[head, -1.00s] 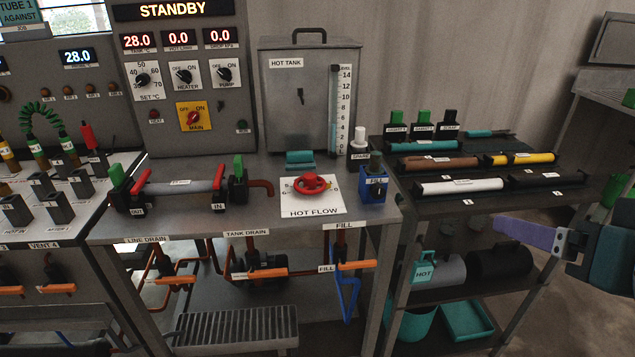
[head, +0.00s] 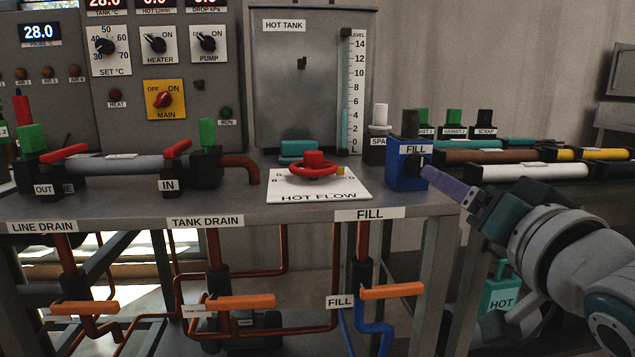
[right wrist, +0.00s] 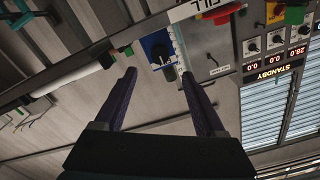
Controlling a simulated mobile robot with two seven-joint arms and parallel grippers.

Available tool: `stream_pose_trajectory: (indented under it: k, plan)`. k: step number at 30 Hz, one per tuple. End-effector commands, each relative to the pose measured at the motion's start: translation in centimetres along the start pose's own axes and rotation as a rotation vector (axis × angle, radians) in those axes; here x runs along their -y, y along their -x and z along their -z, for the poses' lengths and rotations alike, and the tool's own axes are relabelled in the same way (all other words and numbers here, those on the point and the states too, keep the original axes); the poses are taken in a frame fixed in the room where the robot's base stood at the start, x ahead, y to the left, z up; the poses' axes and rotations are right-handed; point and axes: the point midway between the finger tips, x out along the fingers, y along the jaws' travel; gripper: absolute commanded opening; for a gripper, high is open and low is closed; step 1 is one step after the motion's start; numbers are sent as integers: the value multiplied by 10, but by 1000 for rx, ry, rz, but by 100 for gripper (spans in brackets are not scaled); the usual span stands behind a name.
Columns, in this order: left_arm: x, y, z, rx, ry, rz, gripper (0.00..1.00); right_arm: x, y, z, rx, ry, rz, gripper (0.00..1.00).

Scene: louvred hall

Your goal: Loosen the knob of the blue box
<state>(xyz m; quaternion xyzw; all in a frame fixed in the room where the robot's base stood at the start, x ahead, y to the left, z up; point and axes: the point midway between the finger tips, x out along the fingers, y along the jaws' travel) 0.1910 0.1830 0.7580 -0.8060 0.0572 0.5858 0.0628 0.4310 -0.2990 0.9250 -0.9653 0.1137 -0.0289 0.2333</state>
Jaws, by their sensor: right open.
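The blue box (head: 401,180) with a FILL label stands at the right front corner of the grey bench. In the right wrist view the box (right wrist: 153,43) and the dark knob (right wrist: 159,55) lie ahead, between the two spread fingers (right wrist: 160,74). The gripper is open and empty. I cannot tell whether a finger touches the knob. My left gripper is out of view.
A red HOT FLOW handwheel (head: 313,166) on a white plate is left of the box. The hot tank (head: 290,90) stands behind. A white-capped SPARE part (head: 380,125) is just behind the box. A rack with coloured tubes (head: 530,173) lies to the right.

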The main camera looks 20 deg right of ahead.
Motion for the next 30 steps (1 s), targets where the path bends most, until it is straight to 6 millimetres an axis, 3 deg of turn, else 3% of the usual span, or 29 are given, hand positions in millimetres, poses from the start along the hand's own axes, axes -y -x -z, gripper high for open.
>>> stream_pose_trajectory:
  k: [9, 15, 27, 30]
  plan:
    - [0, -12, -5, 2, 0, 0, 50, 0, -56, 0, -1, 3, 0, 72]
    - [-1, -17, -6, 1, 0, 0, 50, 0, -82, 0, 1, 3, -1, 72]
    - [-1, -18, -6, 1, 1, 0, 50, 0, -90, 1, 2, 3, -1, 72]
    - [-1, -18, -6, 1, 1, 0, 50, 0, -90, 1, 2, 3, -1, 62]
